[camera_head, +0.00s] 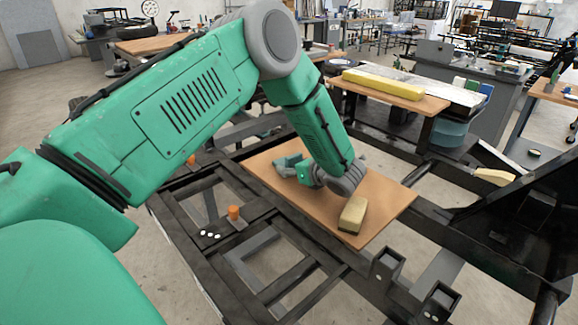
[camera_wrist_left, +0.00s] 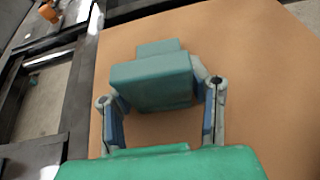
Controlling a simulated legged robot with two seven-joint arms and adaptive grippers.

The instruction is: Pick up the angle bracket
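The angle bracket (camera_head: 285,165) is a dull teal piece on the brown board, partly hidden in the head view by my left gripper. In the left wrist view the angle bracket (camera_wrist_left: 150,82) sits between the two fingers of my left gripper (camera_wrist_left: 160,88). A fingertip lies close against each of its sides; whether they press on it I cannot tell. In the head view my left gripper (camera_head: 303,172) is low over the board at the bracket. The bracket appears to be on or just above the board. My right gripper is not in view.
The brown board (camera_head: 395,200) rests on a black metal frame (camera_head: 200,235). A yellowish block (camera_head: 353,214) lies on the board near my left wrist. An orange-capped part (camera_head: 234,212) stands on the frame at left. A bench with a long yellow piece (camera_head: 383,83) stands behind.

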